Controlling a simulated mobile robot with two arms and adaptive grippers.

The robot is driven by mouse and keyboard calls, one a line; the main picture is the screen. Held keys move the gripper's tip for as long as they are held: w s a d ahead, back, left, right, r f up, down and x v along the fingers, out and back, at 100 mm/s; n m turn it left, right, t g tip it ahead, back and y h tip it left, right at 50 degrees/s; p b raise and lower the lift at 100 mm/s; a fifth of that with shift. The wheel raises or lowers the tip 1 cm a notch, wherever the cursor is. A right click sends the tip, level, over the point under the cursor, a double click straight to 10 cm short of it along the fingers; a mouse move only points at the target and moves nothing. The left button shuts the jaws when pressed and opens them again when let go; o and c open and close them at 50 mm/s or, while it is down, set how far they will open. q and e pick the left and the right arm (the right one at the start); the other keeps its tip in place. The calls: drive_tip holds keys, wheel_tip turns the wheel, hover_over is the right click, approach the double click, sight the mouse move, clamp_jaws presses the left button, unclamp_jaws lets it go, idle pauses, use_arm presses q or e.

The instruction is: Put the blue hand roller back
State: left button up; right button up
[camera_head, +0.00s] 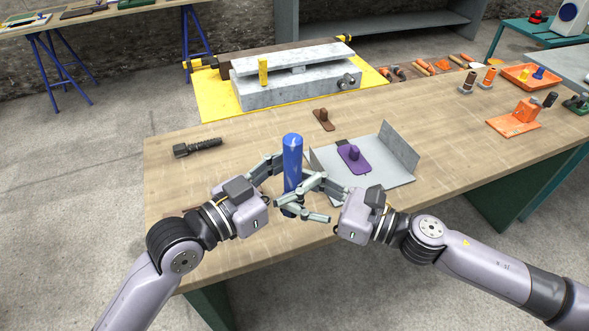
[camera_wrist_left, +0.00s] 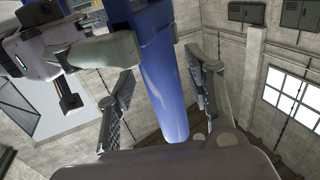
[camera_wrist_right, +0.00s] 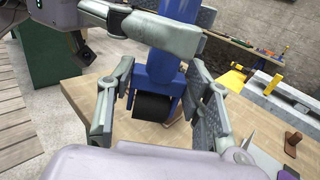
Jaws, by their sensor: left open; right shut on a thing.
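The blue hand roller (camera_head: 292,160) is held upright, handle up, over the front of the wooden table. Its blue fork and black roller (camera_wrist_right: 152,106) point down in the right wrist view. My right gripper (camera_head: 292,208) is shut on its lower part. My left gripper (camera_head: 282,180) is higher, open, with its fingers on either side of the blue handle. The handle also shows between the left fingers in the left wrist view (camera_wrist_left: 165,85). The two grippers partly hide the roller's lower end in the head view.
A grey metal tray (camera_head: 398,150) holds a purple handled block (camera_head: 353,158). A brown handled block (camera_head: 323,119) lies behind it. A dark tool (camera_head: 197,147) lies on the left. A metal rail block (camera_head: 300,88) stands beyond. The table (camera_head: 440,135) has bare room right of the tray.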

use_arm(q)
drive_tip(key=shift+s+d, duration=0.1)
clamp_jaws()
idle(0.6)
use_arm(e)
drive_tip(key=o, duration=1.3)
drive_tip(key=shift+s+d, duration=0.1)
